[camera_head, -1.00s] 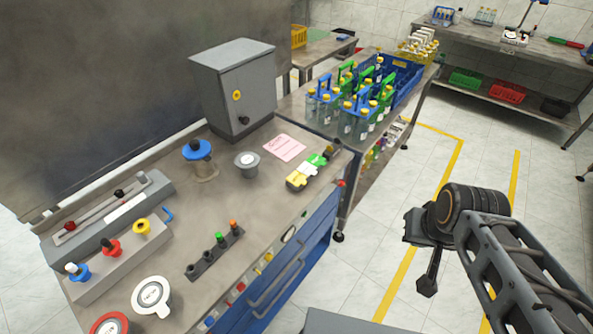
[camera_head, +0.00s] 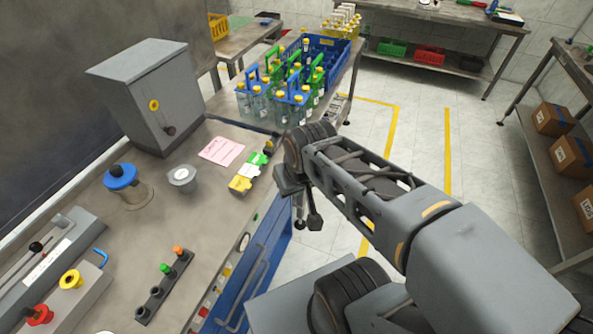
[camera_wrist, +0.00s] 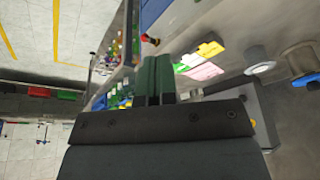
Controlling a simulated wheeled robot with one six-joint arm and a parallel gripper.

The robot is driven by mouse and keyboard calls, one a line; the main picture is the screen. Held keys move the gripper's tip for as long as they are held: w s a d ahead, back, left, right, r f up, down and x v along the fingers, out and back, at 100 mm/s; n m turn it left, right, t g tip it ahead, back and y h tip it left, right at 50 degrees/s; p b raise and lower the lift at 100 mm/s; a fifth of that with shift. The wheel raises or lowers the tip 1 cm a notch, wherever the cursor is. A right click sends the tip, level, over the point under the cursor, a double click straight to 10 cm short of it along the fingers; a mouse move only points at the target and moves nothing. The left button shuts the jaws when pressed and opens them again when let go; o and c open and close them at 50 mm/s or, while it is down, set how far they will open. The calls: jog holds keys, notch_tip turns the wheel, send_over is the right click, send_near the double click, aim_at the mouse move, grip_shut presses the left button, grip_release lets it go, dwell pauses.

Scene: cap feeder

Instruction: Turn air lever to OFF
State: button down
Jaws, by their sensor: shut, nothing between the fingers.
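No lever in view can be read for sure as the air lever, and no OFF mark is legible. A grey cabinet (camera_head: 150,95) on the bench has a yellow round knob (camera_head: 154,105) and a small dark handle (camera_head: 169,130) on its front. A small red and black fitting (camera_wrist: 150,40) shows at the bench edge in the wrist view. My gripper (camera_head: 314,221) is at the bench's right side, apart from the cabinet. Its fingers (camera_wrist: 155,75) are together and empty in the wrist view. My arm hides part of the bench corner.
The bench (camera_head: 215,195) holds a pink sheet (camera_head: 222,151), yellow and green blocks, a blue-topped post (camera_head: 121,177) and a strip of small buttons (camera_head: 165,285). Bottles in carriers stand beside a blue crate (camera_head: 335,60) behind. Open floor (camera_head: 425,130) lies to the right.

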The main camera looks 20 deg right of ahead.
jog(key=w+d+f+m+g+y+b, duration=0.1)
jog(key=w+d+f+y+b, duration=0.2)
jog(key=w, duration=0.4)
jog(key=w+d+f+m+g+y+b, duration=0.1)
jog(key=w+d+f+g, duration=0.15)
jog(key=w+d, duration=0.35)
jog(key=w+d+f+t+y+b, duration=0.1)
jog(key=w+d+f, duration=0.2)
jog(key=d, duration=0.3)
jog(key=w+d+f+m+t+y+b, duration=0.1)
jog(key=w+d+f+y, duration=0.1)
jog(key=d+f, duration=0.3)
jog(key=shift+w+d+f+y+b, duration=0.3)
jog(key=shift+w+d+f+b, duration=0.1)
jog(key=shift+w+f, duration=0.35)
jog(key=shift+a, duration=0.1)
jog(key=a+r+x, duration=0.1)
jog(key=x, duration=1.2)
jog(key=shift+w+a, duration=0.15)
jog(key=shift+a, duration=0.2)
jog(key=shift+r, duration=0.1)
